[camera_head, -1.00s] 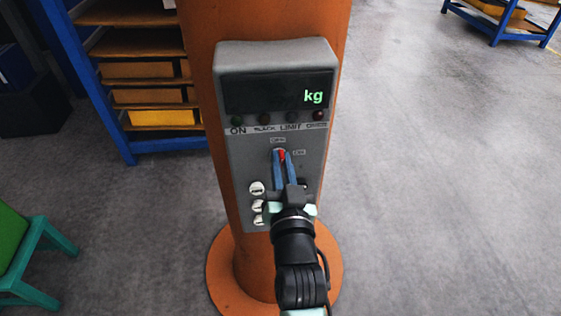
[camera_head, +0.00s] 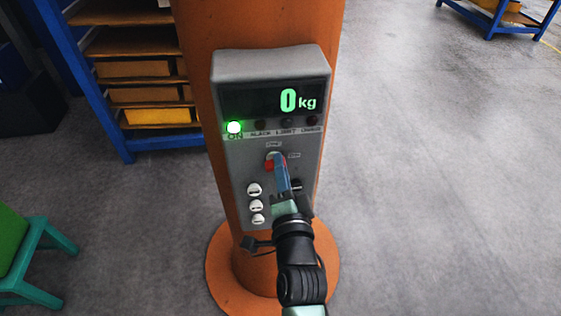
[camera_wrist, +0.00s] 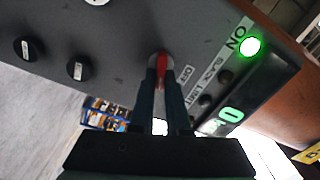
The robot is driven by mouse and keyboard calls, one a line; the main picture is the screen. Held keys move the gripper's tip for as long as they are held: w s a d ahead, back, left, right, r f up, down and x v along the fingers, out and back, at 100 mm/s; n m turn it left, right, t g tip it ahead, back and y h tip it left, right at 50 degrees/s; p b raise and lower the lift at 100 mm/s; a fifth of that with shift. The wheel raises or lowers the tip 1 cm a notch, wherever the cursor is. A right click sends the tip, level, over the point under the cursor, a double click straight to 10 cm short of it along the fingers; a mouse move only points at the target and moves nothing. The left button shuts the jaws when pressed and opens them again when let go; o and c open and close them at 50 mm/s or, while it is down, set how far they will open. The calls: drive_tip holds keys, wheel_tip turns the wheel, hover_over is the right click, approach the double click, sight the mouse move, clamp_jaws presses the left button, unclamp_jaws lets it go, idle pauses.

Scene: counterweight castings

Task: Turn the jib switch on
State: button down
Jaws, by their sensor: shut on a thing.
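The red jib switch (camera_head: 269,165) is on the grey control box (camera_head: 234,165), below its display. My gripper (camera_head: 277,158) has its blue fingers shut on the switch and partly hides it. In the wrist view the red switch (camera_wrist: 161,62) shows between the fingertips. The display (camera_head: 297,101) reads "0 kg" in green. The ON lamp (camera_head: 234,127) glows green, and it also glows in the wrist view (camera_wrist: 249,46). The other lamps beside it are dark.
The box is mounted on an orange column (camera_head: 195,25) with a round base. White knobs (camera_head: 256,205) sit left of my gripper. A blue shelf rack (camera_head: 112,135) stands left, and a green stool (camera_head: 35,255) is at lower left. The floor at right is clear.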

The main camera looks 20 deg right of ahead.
drive_tip(key=shift+f+m+p, duration=0.15)
drive_tip(key=shift+m+p, duration=0.15)
drive_tip(key=shift+m, duration=0.65)
drive_tip(key=shift+f+m+p, duration=0.1)
drive_tip(key=shift+m+p, duration=0.2)
drive_tip(key=shift+m, duration=0.65)
drive_tip(key=c, duration=0.9)
unclamp_jaws()
drive_tip(key=shift+s, duration=0.1)
drive_tip(key=b+v, duration=0.3)
drive_tip(key=v, duration=1)
